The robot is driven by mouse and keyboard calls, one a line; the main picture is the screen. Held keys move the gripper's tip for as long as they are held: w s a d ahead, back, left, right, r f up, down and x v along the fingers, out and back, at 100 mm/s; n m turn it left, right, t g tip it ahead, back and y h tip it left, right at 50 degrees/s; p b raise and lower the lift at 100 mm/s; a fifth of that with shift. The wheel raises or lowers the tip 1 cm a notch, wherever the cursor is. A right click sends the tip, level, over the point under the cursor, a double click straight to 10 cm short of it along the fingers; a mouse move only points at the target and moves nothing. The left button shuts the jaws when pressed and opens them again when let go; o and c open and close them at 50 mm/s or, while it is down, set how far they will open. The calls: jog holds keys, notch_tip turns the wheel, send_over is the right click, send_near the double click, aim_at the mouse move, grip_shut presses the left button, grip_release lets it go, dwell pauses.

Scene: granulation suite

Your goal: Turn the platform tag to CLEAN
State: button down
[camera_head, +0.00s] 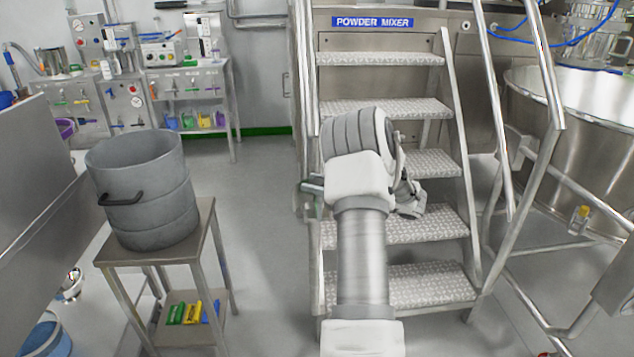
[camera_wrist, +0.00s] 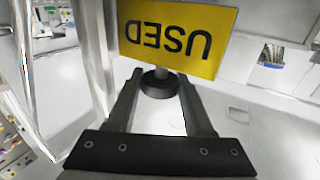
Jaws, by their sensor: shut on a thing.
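The platform tag (camera_wrist: 180,30) is a yellow plate in the wrist view, with the dark word USED upside down in the picture. A round black knob (camera_wrist: 158,84) sits just under the plate. My gripper (camera_wrist: 161,78) is shut on this knob, one dark finger on each side. The head view shows my arm reaching to the left rail of the POWDER MIXER steps (camera_head: 385,107). There the tag's face cannot be read and my fingers are mostly hidden by the wrist.
A grey drum (camera_head: 150,205) stands on a small steel table (camera_head: 150,252) at the left. A large steel vessel (camera_head: 590,130) is at the right behind slanted handrails (camera_head: 545,60). Open floor (camera_head: 262,215) lies between the small table and the steps.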

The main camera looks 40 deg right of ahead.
jog(key=shift+n+g+y+p, duration=0.4)
jog(key=shift+n+g+y, duration=0.55)
jog(key=shift+y, duration=0.25)
jog(key=shift+n+y, duration=0.25)
jog(key=shift+y, duration=0.05)
jog(key=shift+c, duration=1.5)
grip_release()
jog(key=shift+a, duration=0.1)
jog(key=p+v, duration=0.3)
jog(key=v, duration=1.4)
jog(key=shift+d+r+p, duration=0.2)
jog(key=shift+p, duration=0.2)
